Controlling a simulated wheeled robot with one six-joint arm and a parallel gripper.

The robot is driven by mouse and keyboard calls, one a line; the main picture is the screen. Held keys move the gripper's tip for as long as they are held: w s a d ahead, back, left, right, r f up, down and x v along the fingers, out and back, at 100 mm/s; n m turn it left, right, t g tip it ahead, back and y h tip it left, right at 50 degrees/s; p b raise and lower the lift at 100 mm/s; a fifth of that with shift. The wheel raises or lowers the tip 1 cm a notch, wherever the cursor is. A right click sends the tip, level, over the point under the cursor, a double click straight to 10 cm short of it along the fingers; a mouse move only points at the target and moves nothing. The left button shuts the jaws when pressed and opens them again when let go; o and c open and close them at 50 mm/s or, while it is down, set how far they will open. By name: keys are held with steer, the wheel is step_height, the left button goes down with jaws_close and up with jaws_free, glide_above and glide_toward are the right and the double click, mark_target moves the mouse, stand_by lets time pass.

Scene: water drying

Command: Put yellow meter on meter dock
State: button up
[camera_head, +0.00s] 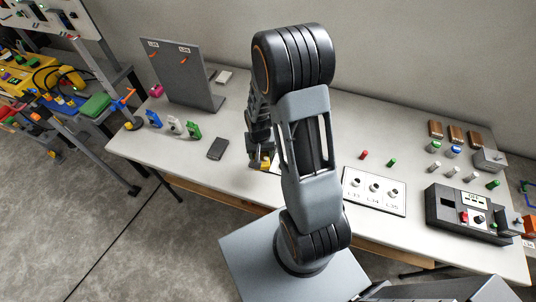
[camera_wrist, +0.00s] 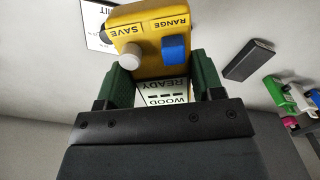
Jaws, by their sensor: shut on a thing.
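The yellow meter (camera_wrist: 150,32) is between the green fingers of my gripper (camera_wrist: 155,88) in the wrist view. It has a white knob, a blue button, SAVE and RANGE labels and a white display reading READY and WOOD, all upside down. My gripper is shut on it. In the head view, the gripper (camera_head: 260,150) and a small yellow part of the meter (camera_head: 266,163) show left of my arm, over the table; the arm hides some of this area. A dark flat block (camera_head: 217,148) lies to their left, also in the wrist view (camera_wrist: 249,60). I cannot tell which thing is the meter dock.
A grey upright board (camera_head: 183,75) with hooks stands at the table's back left. Small blue, white and green items (camera_head: 175,125) stand before it. Right of my arm are a labelled white plate (camera_head: 374,190), a dark device (camera_head: 462,213) and several small cylinders.

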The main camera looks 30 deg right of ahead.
steer(key=s+d+r+m, duration=0.2)
steer(key=s+d+m, duration=0.2)
steer(key=s+m, duration=0.15)
steer(key=w+f+b, duration=0.2)
steer(key=w+f, duration=0.1)
steer(key=w+f+b, duration=0.3)
steer(key=w, duration=0.1)
steer(key=w+f+b, duration=0.2)
steer(key=w, duration=0.2)
steer(key=shift+w+d+f, duration=0.15)
steer(key=shift+f, duration=0.25)
steer(key=shift+w+f+b, duration=0.3)
steer(key=shift+f+b, duration=0.15)
steer(key=shift+b, duration=0.15)
steer(key=shift+w+f+b, duration=0.1)
steer(key=shift+f+b, duration=0.9)
steer(key=shift+f, duration=0.5)
steer(key=shift+f, duration=0.1)
steer(key=shift+f, duration=0.15)
steer(key=o, duration=1.2)
steer(key=shift+c, duration=0.2)
